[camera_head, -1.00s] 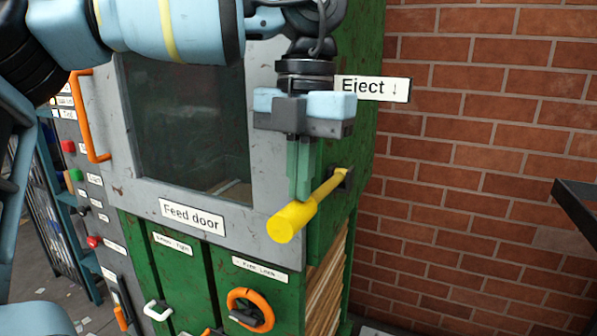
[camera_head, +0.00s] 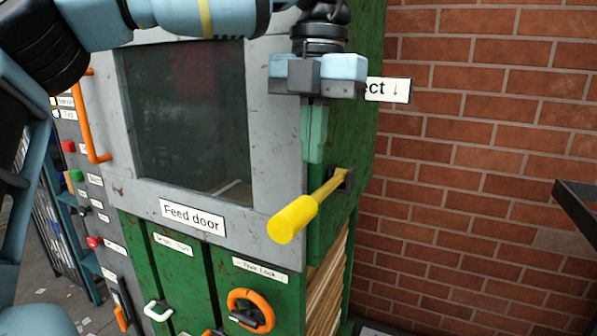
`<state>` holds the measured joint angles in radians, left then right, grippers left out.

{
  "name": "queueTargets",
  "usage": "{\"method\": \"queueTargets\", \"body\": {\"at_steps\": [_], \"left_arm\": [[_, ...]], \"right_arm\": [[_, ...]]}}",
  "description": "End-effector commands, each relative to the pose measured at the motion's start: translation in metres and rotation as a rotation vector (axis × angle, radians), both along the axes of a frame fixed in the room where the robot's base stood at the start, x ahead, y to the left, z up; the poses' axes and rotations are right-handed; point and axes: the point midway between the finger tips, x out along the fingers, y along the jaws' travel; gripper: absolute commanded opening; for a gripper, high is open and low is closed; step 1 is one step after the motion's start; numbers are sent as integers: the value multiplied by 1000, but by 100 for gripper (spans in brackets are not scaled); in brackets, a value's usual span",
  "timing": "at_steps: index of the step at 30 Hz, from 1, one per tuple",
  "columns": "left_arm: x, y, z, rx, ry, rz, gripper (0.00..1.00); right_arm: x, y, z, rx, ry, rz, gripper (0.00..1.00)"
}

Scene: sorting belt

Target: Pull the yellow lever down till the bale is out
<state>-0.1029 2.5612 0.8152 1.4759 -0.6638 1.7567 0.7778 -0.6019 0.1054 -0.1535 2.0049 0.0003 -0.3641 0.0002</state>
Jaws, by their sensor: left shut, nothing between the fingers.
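The yellow lever (camera_head: 294,218) sticks out from the right side of the green baler, its thick knob toward me and slightly lower than its pivot. My left gripper (camera_head: 314,160) points down above the lever's shaft, shut and empty, with a small gap seeming to lie between its tips and the lever. The bale (camera_head: 327,290) shows as tan layered edges inside the machine's lower right side. An "Eject ↓" sign (camera_head: 396,90) is partly hidden behind the gripper. My right gripper is not in view.
The grey feed door (camera_head: 257,200) with a dark window is closed, with an orange handle (camera_head: 90,120) at left. An orange ring handle (camera_head: 250,310) sits below. A brick wall (camera_head: 470,180) stands at right, and a dark metal edge (camera_head: 578,208) juts in.

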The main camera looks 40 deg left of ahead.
Motion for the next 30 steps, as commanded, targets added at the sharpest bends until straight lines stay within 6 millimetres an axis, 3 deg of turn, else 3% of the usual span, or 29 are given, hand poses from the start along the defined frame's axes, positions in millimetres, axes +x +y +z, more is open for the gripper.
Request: {"method": "queueTargets", "body": {"at_steps": [6,11,30], "left_arm": [[3,0,32,-2,0,-1,0],[4,0,45,-1,-2,-1,0],[5,1,50,0,1,1,0]], "right_arm": [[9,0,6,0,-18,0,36],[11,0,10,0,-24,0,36],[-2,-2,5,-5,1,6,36]]}}
